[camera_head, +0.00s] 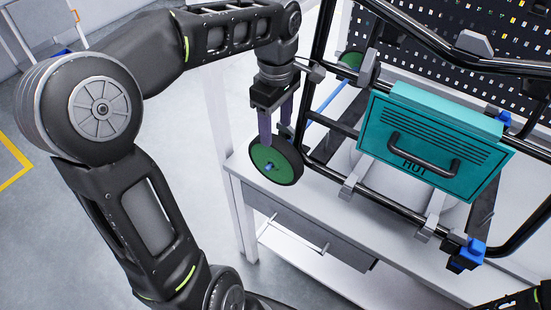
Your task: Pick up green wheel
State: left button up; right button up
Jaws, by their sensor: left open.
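The green wheel (276,160) has a black tyre and a blue hub. It shows just below my left gripper (274,137), at the left end of the white table. The gripper points down with its two purple-grey fingers apart, and the fingertips reach the wheel's upper rim. I cannot tell whether they touch it. A second green wheel (351,60) is partly hidden behind the black frame at the back. My right gripper cannot be made out; only a dark piece shows at the bottom right corner.
A black tubular frame (319,120) holds a teal box (437,140) with a black handle, right of the gripper. The white table (236,166) with a grey drawer stands below. A perforated panel (500,30) is behind. Open floor lies on the left.

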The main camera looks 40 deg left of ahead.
aim_at(276, 140)
pick_arm(q)
notch_tip(276, 140, down, 5)
jog(key=shift+s+r+p, duration=0.1)
jog(key=shift+p, duration=0.45)
grip_shut()
dwell(0.6)
dwell(0.9)
